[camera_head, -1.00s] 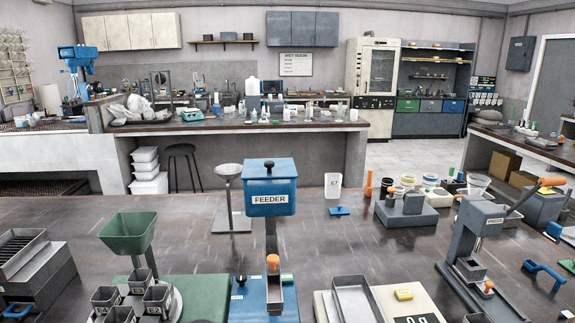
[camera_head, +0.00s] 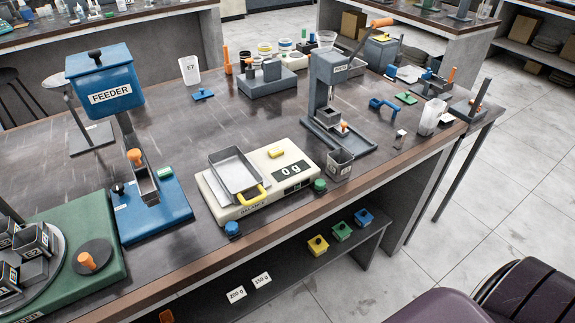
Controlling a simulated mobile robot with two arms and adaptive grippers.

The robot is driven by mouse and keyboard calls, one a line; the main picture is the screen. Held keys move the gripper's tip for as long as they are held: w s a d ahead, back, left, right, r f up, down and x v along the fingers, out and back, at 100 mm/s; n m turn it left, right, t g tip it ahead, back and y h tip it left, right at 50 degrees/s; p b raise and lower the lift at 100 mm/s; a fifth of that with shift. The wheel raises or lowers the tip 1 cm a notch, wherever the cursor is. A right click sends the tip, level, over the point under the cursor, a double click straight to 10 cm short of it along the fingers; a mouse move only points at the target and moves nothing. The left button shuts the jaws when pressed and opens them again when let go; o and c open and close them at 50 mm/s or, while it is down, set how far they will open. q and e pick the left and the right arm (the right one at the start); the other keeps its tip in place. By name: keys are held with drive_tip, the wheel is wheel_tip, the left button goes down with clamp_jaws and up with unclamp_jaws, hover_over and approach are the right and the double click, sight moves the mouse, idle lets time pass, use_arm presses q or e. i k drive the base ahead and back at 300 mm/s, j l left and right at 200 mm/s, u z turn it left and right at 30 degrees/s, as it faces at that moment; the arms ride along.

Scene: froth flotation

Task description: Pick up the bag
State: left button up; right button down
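No thing is plainly a bag. A pale upright pouch-like container labelled E7 (camera_head: 190,72) stands at the back of the table, right of the blue feeder (camera_head: 104,84). A translucent whitish container (camera_head: 432,116) stands near the table's right end; I cannot tell whether it is a bag. Neither of my grippers is in view.
A balance (camera_head: 285,190) reading 0 g carries a metal tray (camera_head: 238,172) with a yellow handle. A grey press (camera_head: 328,88) stands behind it. Colored weights (camera_head: 341,231) sit on the lower shelf. A purple chair (camera_head: 450,305) is at the bottom right. Bare tabletop lies between feeder and balance.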

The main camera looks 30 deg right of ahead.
sight(434, 110)
drive_tip(key=z, duration=1.85)
drive_tip(key=i+l+u, duration=0.1)
drive_tip(key=i+l, duration=0.2)
drive_tip(key=l, duration=0.15)
